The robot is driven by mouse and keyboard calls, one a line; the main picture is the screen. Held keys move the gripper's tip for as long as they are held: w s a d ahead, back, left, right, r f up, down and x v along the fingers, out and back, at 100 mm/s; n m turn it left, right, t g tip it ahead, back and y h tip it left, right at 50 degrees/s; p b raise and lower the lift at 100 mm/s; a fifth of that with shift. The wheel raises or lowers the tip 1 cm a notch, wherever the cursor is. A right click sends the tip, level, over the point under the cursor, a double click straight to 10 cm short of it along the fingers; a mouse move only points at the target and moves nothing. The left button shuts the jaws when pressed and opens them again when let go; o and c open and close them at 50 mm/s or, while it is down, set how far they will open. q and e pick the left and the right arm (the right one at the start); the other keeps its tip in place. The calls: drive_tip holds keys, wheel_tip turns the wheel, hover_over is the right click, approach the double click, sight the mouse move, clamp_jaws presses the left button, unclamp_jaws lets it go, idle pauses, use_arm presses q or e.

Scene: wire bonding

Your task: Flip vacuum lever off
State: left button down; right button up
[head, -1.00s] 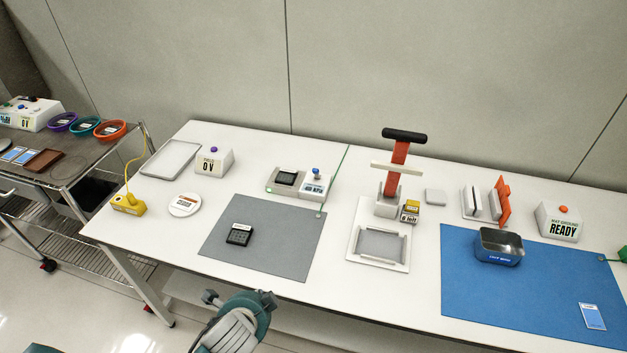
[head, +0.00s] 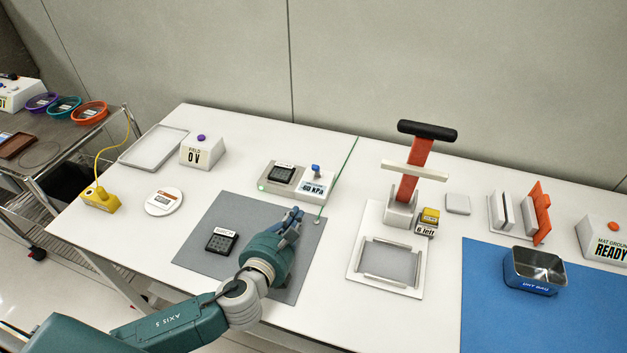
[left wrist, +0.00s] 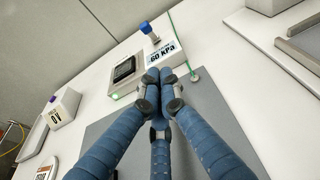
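The vacuum lever (head: 316,168) is a small blue-capped post on a white box (head: 314,187) with a label that reads 60 kPa. The lever also shows in the left wrist view (left wrist: 148,28) and stands roughly upright. Beside it, a dark chip tray (head: 282,174) sits on a grey plate with a green light (left wrist: 115,96). My left gripper (head: 295,214) is over the grey mat, in front of the box and apart from the lever. In the left wrist view its fingertips (left wrist: 159,73) are together with nothing between them. My right gripper is not in view.
A second dark tray (head: 222,240) lies on the grey mat (head: 210,262). A green cord (head: 340,178) runs just right of the lever box. A red-armed press (head: 412,172) stands further right. A white 0 V box (head: 201,151) stands to the left.

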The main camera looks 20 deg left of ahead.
use_arm(q)
drive_tip(key=shift+w+f, duration=0.1)
drive_tip(key=shift+w, duration=0.25)
approach(317, 172)
drive_tip(key=f, duration=0.2)
drive_tip(key=w+f, duration=0.1)
drive_tip(key=f, duration=0.1)
drive_tip(key=w+p, duration=0.1)
drive_tip(key=w+r, duration=0.1)
drive_tip(key=w, duration=0.1)
drive_tip(key=shift+w+r+p, duration=0.15)
drive_tip(key=shift+w+p, duration=0.05)
drive_tip(key=shift+p, duration=0.15)
drive_tip(key=shift+w, duration=0.6)
drive_tip(key=shift+r, duration=0.1)
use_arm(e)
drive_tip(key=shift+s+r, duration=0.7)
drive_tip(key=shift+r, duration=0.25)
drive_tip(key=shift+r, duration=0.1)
use_arm(q)
drive_tip(key=shift+r+p, duration=0.25)
drive_tip(key=shift+p, duration=0.2)
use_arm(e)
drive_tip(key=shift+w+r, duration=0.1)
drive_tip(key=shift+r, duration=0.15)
